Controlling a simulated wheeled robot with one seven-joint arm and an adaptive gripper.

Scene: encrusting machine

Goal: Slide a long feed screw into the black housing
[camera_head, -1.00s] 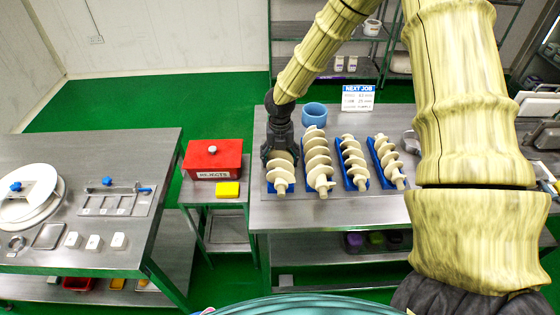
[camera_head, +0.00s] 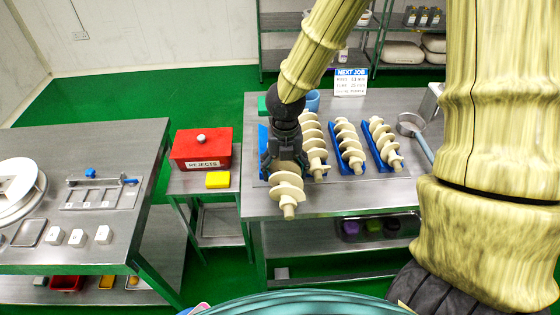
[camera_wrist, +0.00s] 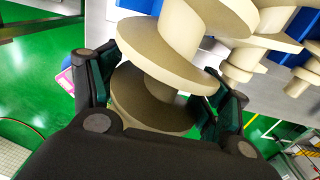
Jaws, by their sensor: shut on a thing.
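My gripper (camera_head: 283,160) is shut on a cream feed screw (camera_head: 286,188) and holds it upright-looking, in front of the leftmost blue cradle (camera_head: 262,136), near the table's front edge. In the wrist view the gripper (camera_wrist: 160,112) has its fingers on both sides of the screw's wide flights (camera_wrist: 180,50). Other cream feed screws lie in blue cradles: one just right of my gripper (camera_head: 314,145), one in the middle (camera_head: 350,147) and one at the right (camera_head: 384,142). I cannot make out the black housing in these views.
A red REJECTS box (camera_head: 203,150) and a yellow block (camera_head: 218,180) stand on a small table to the left. A blue cup (camera_head: 312,101) and a NEXT JOB sign (camera_head: 350,82) are behind the screws. A metal scoop-like tool (camera_head: 411,125) lies to the right.

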